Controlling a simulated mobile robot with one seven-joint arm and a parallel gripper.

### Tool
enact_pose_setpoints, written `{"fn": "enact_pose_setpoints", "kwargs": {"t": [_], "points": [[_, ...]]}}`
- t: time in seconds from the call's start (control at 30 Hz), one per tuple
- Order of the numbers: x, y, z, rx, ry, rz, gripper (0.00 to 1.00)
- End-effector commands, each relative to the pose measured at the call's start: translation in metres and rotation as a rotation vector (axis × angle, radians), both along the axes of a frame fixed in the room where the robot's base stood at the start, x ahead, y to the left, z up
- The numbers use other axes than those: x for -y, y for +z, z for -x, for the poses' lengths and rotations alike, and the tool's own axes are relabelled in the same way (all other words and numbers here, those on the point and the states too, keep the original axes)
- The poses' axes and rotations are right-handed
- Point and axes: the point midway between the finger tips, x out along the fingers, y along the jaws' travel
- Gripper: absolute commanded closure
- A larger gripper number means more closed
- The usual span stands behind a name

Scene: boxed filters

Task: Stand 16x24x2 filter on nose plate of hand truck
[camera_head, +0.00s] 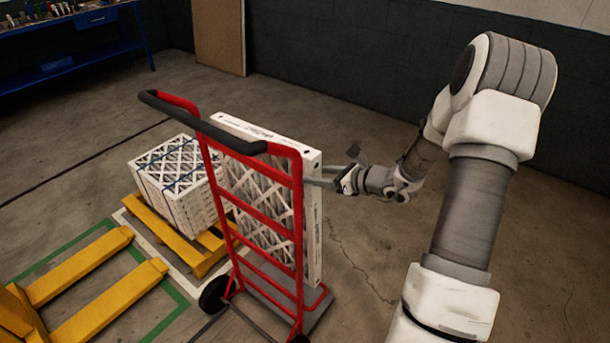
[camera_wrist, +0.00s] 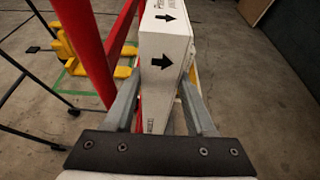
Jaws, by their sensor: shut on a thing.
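The white-framed pleated filter (camera_head: 313,220) is upright against the far side of the red hand truck (camera_head: 298,215), seen partly through its bars. My gripper (camera_head: 326,176) is shut on the filter's narrow right side. In the wrist view, my gripper (camera_wrist: 162,100) has one finger on each side of the filter's white edge (camera_wrist: 165,48), which carries black arrows. The grey nose plate (camera_head: 318,312) lies low beneath the filter; I cannot tell whether the filter's bottom edge touches it. The red frame (camera_wrist: 85,45) is close to the left finger in the wrist view.
A strapped stack of filters (camera_head: 180,190) sits on a yellow pallet (camera_head: 160,228) to the left. Yellow forks (camera_head: 105,305) lie at lower left. A blue workbench (camera_head: 70,25) stands at the back left. The floor to the right is clear.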

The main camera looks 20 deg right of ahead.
Motion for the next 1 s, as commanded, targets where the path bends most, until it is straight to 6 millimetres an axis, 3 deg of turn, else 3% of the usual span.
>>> {"fn": "enact_pose_setpoints", "kwargs": {"t": [0.27,1.0], "points": [[0.001,-0.009,-0.001,0.003,0.0,-0.001,1.0],[0.001,-0.098,-0.001,0.003,0.001,-0.001,1.0]]}}
